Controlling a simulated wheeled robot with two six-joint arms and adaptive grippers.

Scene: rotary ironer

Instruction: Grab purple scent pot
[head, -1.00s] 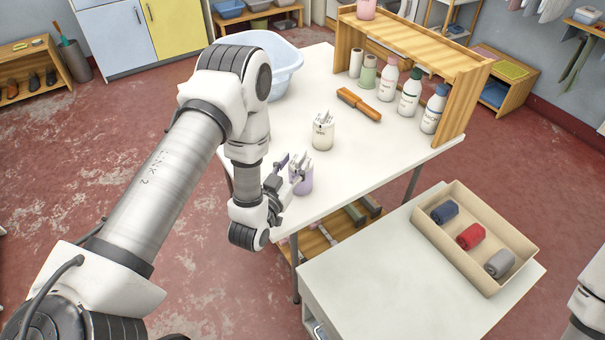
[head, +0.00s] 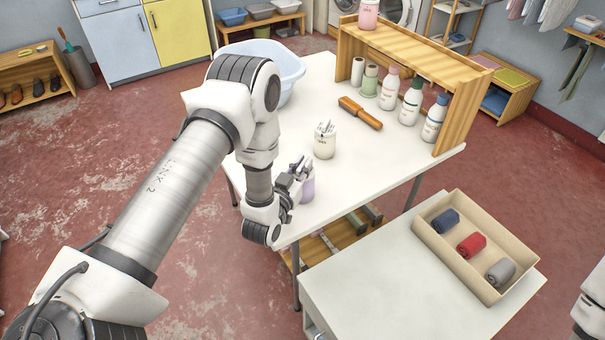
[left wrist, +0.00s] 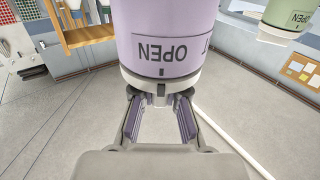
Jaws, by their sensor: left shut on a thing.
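The purple scent pot (head: 308,187) is at the front left part of the white table (head: 352,195). My left gripper (head: 300,171) is shut on it near its top and partly hides it in the head view. In the left wrist view the purple pot (left wrist: 165,40) appears upside down with "OPEN" on its label, and my left gripper's fingers (left wrist: 160,105) close in at its narrow grey end. I cannot tell whether its base touches the table. My right gripper is not in view.
A white pot (head: 325,142) stands just behind the purple one. A wooden-handled brush (head: 360,113), several bottles and a wooden shelf (head: 455,110) are farther back. A blue basin (head: 290,68) is behind my left arm. A box of rolled cloths (head: 505,235) stands at right.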

